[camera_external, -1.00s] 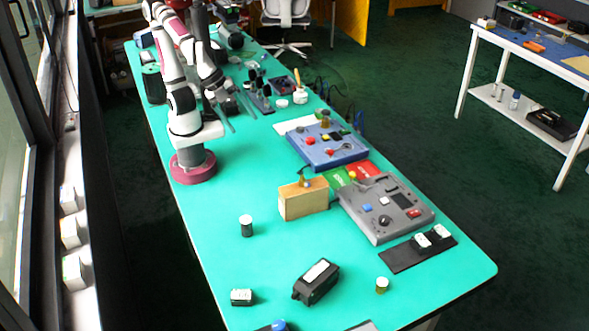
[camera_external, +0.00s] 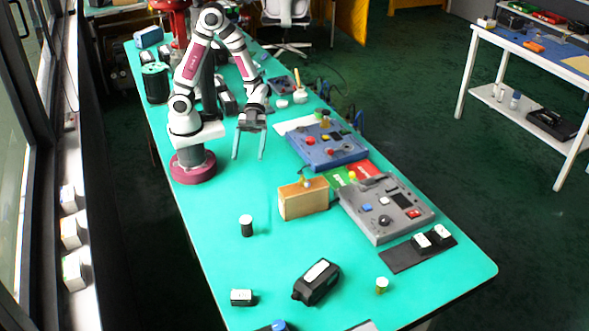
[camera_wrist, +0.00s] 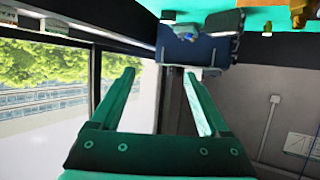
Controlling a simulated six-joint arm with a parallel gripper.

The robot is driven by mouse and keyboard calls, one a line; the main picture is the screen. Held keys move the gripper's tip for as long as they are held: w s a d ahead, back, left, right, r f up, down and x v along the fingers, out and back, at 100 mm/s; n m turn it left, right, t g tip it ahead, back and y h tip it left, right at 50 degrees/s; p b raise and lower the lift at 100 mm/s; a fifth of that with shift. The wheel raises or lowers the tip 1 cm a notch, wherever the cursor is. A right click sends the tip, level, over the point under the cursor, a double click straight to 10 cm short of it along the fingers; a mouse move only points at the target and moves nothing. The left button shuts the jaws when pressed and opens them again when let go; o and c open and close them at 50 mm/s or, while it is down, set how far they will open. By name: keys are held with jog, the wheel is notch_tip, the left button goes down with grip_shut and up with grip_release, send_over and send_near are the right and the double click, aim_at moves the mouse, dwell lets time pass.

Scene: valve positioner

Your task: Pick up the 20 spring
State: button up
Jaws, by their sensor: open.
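I cannot make out which thing is the 20 spring; no such label is readable in either view. My gripper (camera_external: 249,157) is open and empty, pointing down above the teal table, right of my base and left of the blue control box. In the wrist view my two fingers (camera_wrist: 160,74) stand wide apart with nothing between them. Beyond them is a dark blue block-like thing (camera_wrist: 190,48), and a brass-coloured part (camera_wrist: 300,12) shows at the top right corner; I cannot tell what they are.

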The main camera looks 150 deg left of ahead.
send_near(245, 228)
jog(key=x, duration=1.1)
grip_shut()
